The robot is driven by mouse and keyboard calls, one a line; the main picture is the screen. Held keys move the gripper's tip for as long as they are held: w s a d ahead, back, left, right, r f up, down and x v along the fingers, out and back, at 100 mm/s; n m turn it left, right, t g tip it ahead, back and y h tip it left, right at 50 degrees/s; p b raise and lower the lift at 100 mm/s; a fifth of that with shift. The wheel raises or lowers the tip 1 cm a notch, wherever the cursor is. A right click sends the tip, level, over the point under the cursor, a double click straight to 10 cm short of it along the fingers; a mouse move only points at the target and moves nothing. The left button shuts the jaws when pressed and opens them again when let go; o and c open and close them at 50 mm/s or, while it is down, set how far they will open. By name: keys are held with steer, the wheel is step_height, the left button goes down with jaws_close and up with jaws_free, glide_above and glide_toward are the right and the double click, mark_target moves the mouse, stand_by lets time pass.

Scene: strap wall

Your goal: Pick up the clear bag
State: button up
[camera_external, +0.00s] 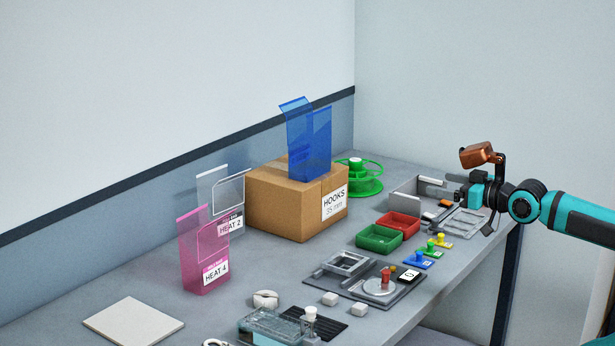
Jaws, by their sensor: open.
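The clear bag (207,188) stands upright on the table, left of the cardboard box. It is see-through with pale edges and a label reading HEAT 2. A pink bag (191,255) labelled HEAT 4 stands in front of it and hides part of its lower left. A blue bag (314,147) stands on top of the box. My gripper (457,189) is open at the right, above the far right part of the table, well away from the clear bag. Nothing shows between its fingers.
The cardboard box (283,208) marked HOOKS stands right beside the clear bag. Red (399,236) and green (379,249) trays, a green spool (359,187) and a grey fixture plate (325,281) lie to the right. A pale flat pad (134,325) lies front left. The wall runs close behind.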

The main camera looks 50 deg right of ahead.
steer(key=o, duration=0.3)
steer(key=shift+r, duration=0.1)
